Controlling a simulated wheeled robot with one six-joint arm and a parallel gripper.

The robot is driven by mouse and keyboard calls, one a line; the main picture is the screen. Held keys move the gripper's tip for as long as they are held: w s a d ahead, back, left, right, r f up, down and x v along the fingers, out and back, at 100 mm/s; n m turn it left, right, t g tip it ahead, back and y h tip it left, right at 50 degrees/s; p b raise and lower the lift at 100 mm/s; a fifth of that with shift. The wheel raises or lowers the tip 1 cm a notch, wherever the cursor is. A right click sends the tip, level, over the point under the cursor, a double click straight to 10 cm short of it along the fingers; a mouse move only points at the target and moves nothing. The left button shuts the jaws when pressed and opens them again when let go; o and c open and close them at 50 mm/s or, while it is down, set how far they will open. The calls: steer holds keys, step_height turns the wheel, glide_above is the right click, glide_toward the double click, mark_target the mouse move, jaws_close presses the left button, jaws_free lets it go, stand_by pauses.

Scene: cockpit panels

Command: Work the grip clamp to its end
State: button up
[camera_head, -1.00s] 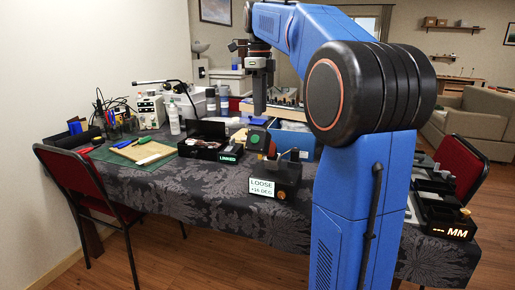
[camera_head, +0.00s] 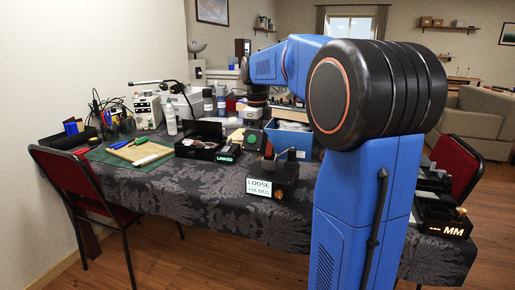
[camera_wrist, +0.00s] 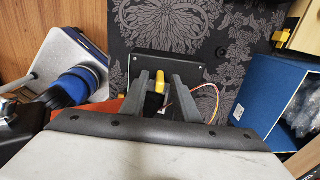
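A dark plate-like fixture (camera_wrist: 196,66) lies on the patterned cloth in the wrist view. A yellow-tipped piece (camera_wrist: 160,77) with a black lower part stands in front of it; I cannot tell for sure that this is the grip clamp. My gripper (camera_wrist: 160,84) has its two grey fingers apart, one on each side of the yellow piece, with gaps showing. Contact and depth are unclear. In the head view my gripper's fingers do not show clearly. A boxy device (camera_head: 272,177) there reads "LOOSE +16 DEG".
A blue box (camera_wrist: 268,98) is right of my gripper, with thin wires between. In the head view, a "LINKED" box (camera_head: 205,150), bottles and a green mat (camera_head: 110,157) crowd the table. A device reading "--- MM" (camera_head: 443,228) is right of my arm. Red chairs (camera_head: 85,180) flank the table.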

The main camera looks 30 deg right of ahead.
steer(key=shift+f, duration=0.1)
jaws_close()
steer(key=shift+d, duration=0.15)
steer(key=shift+w+d+g+y, duration=0.2)
steer(key=shift+g+y, duration=0.3)
steer(key=shift+y, duration=0.1)
steer(key=shift+w+d+g+y, duration=0.2)
steer(key=shift+g+y, duration=0.3)
steer(key=shift+y, duration=0.1)
steer(key=shift+w+d+f+g+y, duration=0.25)
steer(key=shift+g+y, duration=0.4)
steer(key=shift+y, duration=0.2)
steer(key=shift+w+d+f+g+y, duration=0.15)
steer(key=shift+d+g+y, duration=0.1)
steer(key=shift+g+y, duration=0.5)
